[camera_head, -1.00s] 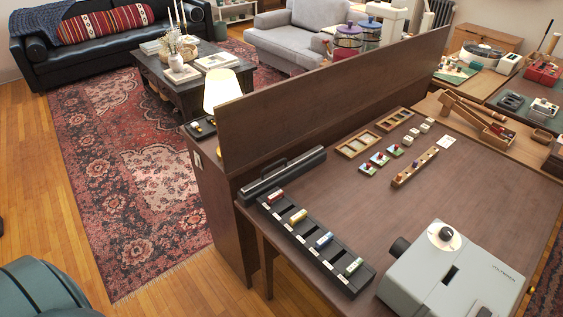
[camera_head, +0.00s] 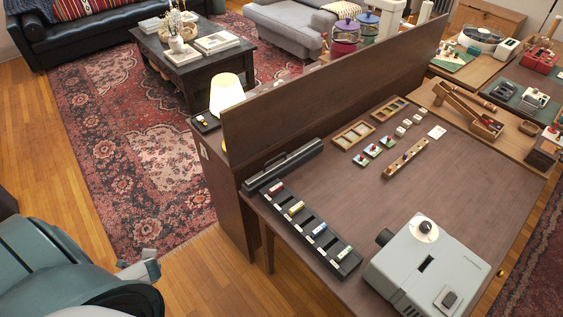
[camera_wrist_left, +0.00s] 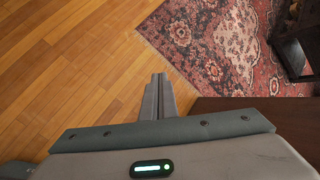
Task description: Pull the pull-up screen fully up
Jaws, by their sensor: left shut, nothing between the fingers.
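A long, low dark case with a handle on top (camera_head: 284,165), which looks like the pull-up screen's housing, lies on the desk near its left back edge. It appears closed, with no screen surface showing above it. My left gripper (camera_head: 151,263) is over the floor at the lower left, well to the left of the case and apart from it. In the left wrist view its fingers (camera_wrist_left: 159,82) are together and empty, above wood floor and the rug's edge. The case is not visible in the left wrist view. My right gripper is not in view.
A black tray with coloured rolls (camera_head: 305,224) lies in front of the case. A grey projector (camera_head: 430,265) stands at the desk's front right. A tall wooden panel (camera_head: 330,85) rises behind the case, with a lit lamp (camera_head: 227,93) beyond.

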